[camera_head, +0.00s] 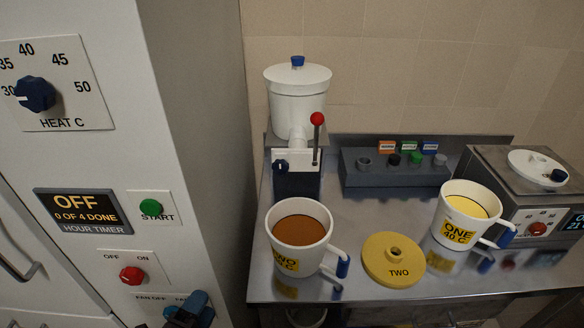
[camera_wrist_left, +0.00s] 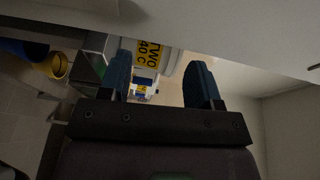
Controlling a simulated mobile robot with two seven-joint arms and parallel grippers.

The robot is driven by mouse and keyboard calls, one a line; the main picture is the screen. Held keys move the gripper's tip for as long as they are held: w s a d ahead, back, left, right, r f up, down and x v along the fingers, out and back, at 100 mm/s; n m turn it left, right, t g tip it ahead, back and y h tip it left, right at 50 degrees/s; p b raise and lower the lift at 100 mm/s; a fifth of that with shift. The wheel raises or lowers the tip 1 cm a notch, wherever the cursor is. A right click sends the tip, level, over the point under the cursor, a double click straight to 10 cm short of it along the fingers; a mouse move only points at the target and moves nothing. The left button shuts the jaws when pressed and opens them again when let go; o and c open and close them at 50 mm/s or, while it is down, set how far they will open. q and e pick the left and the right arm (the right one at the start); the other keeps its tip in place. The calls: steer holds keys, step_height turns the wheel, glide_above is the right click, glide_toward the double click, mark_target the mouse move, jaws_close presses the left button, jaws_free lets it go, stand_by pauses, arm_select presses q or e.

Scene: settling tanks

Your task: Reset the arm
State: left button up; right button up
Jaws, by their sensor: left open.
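My left gripper (camera_head: 189,308) shows at the bottom edge of the head view as dark blue fingers in front of the white cabinet, low by its fan switch. In the left wrist view its two fingers (camera_wrist_left: 161,82) stand wide apart, with nothing held between them. Beyond the fingers, a yellow label reading TWO 40 C (camera_wrist_left: 155,52) shows on a pale surface. Most of the left arm is out of the head view. My right gripper is in neither view.
The white cabinet (camera_head: 200,120) fills the left, with a heat dial and OFF display. The steel bench (camera_head: 350,220) holds a brown-filled mug TWO (camera_head: 301,230), yellow lid TWO (camera_head: 393,258), yellow-filled mug ONE (camera_head: 467,210), white lidded pot (camera_head: 298,95) and grey instrument (camera_head: 500,170).

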arm_select(q)
steer(key=s+a+f+n+g+y, duration=0.4)
steer(key=s+a+f+n, duration=0.3)
steer(key=n, duration=1.3)
steer(key=shift+s+a+g+y, duration=0.4)
steer(key=shift+s+a+y, duration=0.15)
steer(key=shift+a+y, duration=0.35)
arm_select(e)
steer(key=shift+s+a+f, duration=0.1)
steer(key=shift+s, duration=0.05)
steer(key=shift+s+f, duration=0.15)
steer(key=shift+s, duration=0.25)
